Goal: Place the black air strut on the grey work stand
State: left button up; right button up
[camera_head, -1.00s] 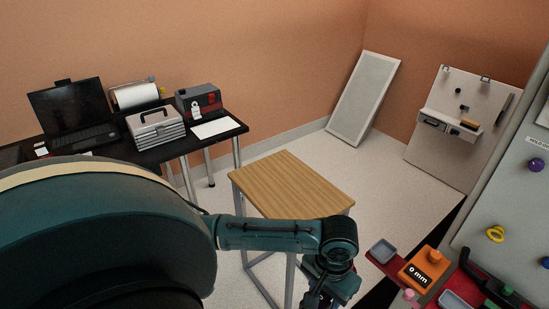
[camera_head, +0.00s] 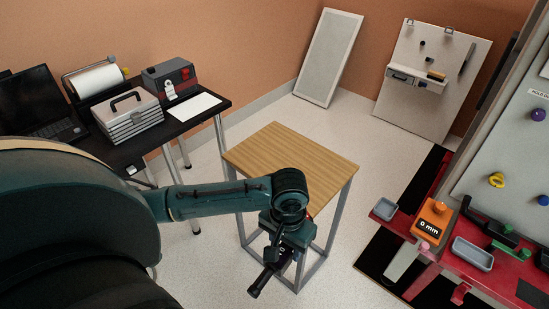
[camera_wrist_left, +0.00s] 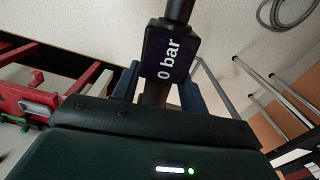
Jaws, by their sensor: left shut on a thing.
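My left gripper (camera_head: 279,258) is shut on the black air strut (camera_head: 259,283), a dark rod-like body that points down and to the left in the head view. In the left wrist view the air strut (camera_wrist_left: 168,52) sits between the two fingers of the left gripper (camera_wrist_left: 158,84), and its screen reads "0 bar". The work stand (camera_head: 275,147) has a wood-coloured top and grey legs. The gripper and strut show in front of its near legs, past the top's front edge; part of the frame is hidden behind them. My right gripper is not in view.
A black table (camera_head: 217,107) at the left holds a laptop (camera_head: 50,115), a toolbox (camera_head: 130,120) and a red-grey box (camera_head: 168,80). At the right is a red bench with an orange "0 mm" gauge (camera_head: 432,220) and grey trays. The stand's top is bare.

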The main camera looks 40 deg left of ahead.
aim_at(278, 160)
jog(key=j, duration=0.85)
jog(key=i, duration=0.8)
